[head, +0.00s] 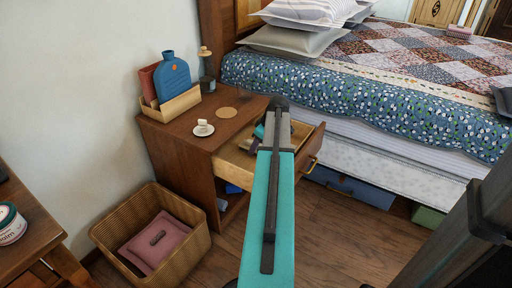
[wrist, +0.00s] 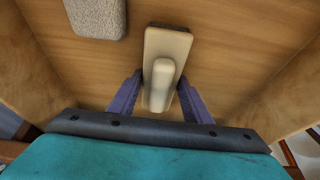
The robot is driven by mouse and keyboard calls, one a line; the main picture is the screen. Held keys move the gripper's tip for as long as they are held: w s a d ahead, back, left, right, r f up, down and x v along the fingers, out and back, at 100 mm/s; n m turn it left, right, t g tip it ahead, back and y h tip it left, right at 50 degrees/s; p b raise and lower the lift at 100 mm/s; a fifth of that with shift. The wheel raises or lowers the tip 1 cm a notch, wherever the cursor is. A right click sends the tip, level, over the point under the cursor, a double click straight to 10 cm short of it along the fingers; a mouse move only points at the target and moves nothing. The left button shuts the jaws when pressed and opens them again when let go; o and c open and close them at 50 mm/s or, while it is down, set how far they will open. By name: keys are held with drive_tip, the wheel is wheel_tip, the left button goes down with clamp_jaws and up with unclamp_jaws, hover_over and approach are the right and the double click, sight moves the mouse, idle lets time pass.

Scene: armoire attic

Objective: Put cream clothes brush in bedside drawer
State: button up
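The cream clothes brush (wrist: 160,82) lies in the drawer in the wrist view, its raised handle towards me. My gripper (wrist: 161,80) reaches down around it, one purple finger on each side. The fingers look open, with narrow gaps beside the brush, which is slightly turned between them; contact is hard to judge. In the head view, the open bedside drawer (head: 233,163) sticks out of the wooden nightstand (head: 180,148). My arm hides much of the drawer and the gripper's tips there.
A grey fuzzy item (wrist: 96,17) lies in the drawer near the brush. A white cup on a saucer (head: 203,130), a coaster (head: 226,112) and a holder with a blue bottle (head: 173,76) stand on the nightstand. A wicker basket (head: 195,248) is on the floor; the bed is behind.

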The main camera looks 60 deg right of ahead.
drive_tip(key=o, duration=0.3)
drive_tip(key=shift+r, duration=0.15)
drive_tip(key=p+v, duration=0.3)
drive_tip(key=v, duration=0.9)
drive_tip(key=shift+s+p, duration=0.1)
drive_tip(key=shift+p, duration=0.2)
drive_tip(key=shift+r, duration=0.1)
idle(0.4)
